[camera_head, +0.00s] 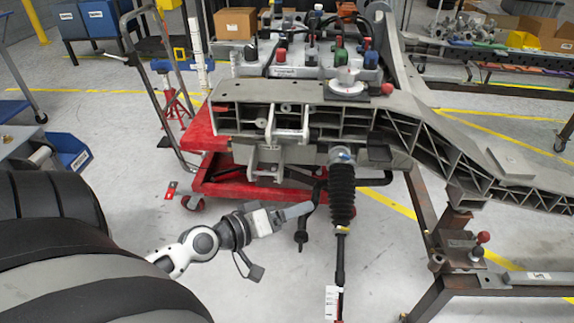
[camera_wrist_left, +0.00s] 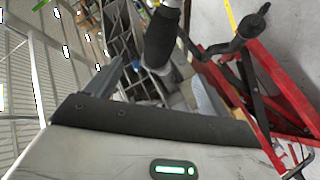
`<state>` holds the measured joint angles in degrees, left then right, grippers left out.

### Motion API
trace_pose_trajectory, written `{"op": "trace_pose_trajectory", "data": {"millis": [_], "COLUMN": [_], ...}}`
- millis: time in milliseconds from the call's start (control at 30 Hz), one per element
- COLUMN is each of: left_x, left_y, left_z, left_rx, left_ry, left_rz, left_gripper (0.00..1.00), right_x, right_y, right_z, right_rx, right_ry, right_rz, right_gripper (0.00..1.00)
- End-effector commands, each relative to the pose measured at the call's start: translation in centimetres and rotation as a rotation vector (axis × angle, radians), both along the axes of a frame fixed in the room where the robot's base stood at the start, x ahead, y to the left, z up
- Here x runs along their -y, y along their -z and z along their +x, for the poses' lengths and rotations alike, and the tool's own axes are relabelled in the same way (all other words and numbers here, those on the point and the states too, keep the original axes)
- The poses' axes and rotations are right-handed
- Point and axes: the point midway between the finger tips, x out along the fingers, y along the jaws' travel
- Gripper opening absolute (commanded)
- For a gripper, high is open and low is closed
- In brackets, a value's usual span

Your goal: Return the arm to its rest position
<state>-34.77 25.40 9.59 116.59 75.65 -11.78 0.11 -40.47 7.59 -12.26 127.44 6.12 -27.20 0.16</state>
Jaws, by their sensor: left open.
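My left arm (camera_head: 190,245) comes in from the lower left in the head view. Its gripper (camera_head: 303,209) points right, at about the height of the bellows and just left of it. In the left wrist view my left gripper (camera_wrist_left: 155,85) has its fingers apart, with no part clearly held between them. The black ribbed bellows (camera_head: 342,190) hangs below the grey chassis frame (camera_head: 270,92), with a thin rod (camera_head: 340,260) under it. A dark curved bar (camera_head: 302,232) hangs close to the fingertips; whether they touch it I cannot tell. My right gripper is not in view.
A red cart (camera_head: 225,190) stands behind the gripper, under the frame. A rusty steel stand (camera_head: 425,215) supports the frame's right side. A big dark rounded object (camera_head: 60,205) fills the lower left. Grey floor (camera_head: 270,285) is clear below the arm.

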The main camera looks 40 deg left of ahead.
Motion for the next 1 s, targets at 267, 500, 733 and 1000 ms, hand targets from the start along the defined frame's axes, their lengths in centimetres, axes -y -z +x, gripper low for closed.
{"op": "trace_pose_trajectory", "data": {"millis": [267, 500, 733, 1000], "left_x": [0.0, 1.6, 8.7, 15.2], "left_y": [0.0, 0.5, 2.5, 3.0], "left_z": [0.0, -0.6, -3.7, -6.7], "left_rx": [0.000, -0.019, -0.085, -0.120], "left_ry": [0.000, 0.035, 0.206, 0.364], "left_rz": [0.000, 0.050, 0.316, 0.642], "left_gripper": [0.81, 0.81, 0.81, 0.81], "right_x": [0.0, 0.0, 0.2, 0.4], "right_y": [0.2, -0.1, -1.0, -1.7], "right_z": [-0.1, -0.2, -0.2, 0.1], "right_rx": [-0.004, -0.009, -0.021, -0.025], "right_ry": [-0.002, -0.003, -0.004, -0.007], "right_rz": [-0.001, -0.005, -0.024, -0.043], "right_gripper": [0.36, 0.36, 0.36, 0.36]}}
